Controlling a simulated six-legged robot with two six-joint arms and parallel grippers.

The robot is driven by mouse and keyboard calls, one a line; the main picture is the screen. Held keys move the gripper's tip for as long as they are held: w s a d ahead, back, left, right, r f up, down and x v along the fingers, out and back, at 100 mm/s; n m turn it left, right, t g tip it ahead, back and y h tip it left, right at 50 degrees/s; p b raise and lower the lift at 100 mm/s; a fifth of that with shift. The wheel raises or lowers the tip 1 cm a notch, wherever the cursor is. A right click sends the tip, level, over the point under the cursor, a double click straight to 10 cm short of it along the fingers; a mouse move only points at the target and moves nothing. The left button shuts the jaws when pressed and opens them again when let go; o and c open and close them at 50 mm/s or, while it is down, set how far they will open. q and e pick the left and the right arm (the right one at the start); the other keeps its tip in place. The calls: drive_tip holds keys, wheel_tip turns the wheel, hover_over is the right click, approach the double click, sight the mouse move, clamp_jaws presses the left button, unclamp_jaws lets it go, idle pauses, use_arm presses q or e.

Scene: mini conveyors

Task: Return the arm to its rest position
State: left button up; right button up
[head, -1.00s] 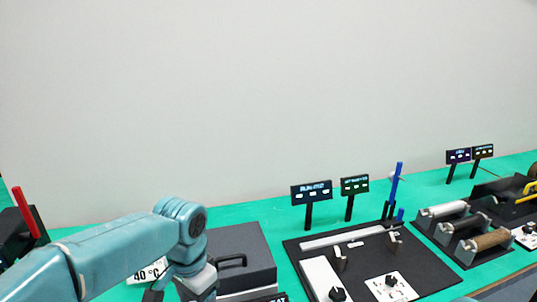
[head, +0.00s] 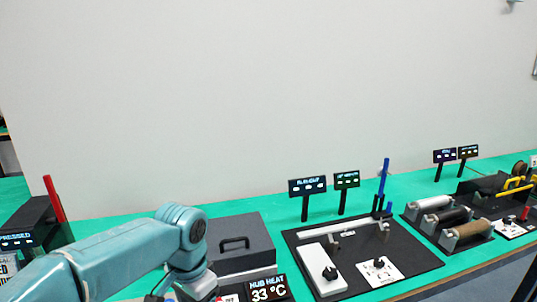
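My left arm comes in from the lower left and bends down at its wrist in front of a dark grey box with a black handle (head: 236,243). My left gripper (head: 180,295) is at the bottom edge of the head view, mostly cut off by the frame, so its fingers cannot be judged. It is near a small white label at the front of the box. My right arm and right gripper do not show.
A display reading "HUB HEAT 33 °C" (head: 268,289) stands before the box. A black board (head: 400,262) with a white bar and blue lever is right of it. Rollers (head: 465,234) stand farther right. A black press with a red lever (head: 54,199) is at left.

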use_arm(q)
drive_tip(key=s+d+f+n+h, duration=0.1)
drive_tip(key=s+f, duration=0.1)
drive_tip(key=f, duration=0.8)
drive_tip(key=s+d+f+n+h, duration=0.2)
drive_tip(key=f, duration=0.9)
drive_tip(key=s+f+n+h, duration=0.1)
drive_tip(key=s+f+n, duration=0.5)
drive_tip(key=s+f, duration=0.7)
drive_tip(key=s, duration=0.3)
drive_tip(key=shift+s+a, duration=0.3)
drive_tip(key=shift+a, duration=0.05)
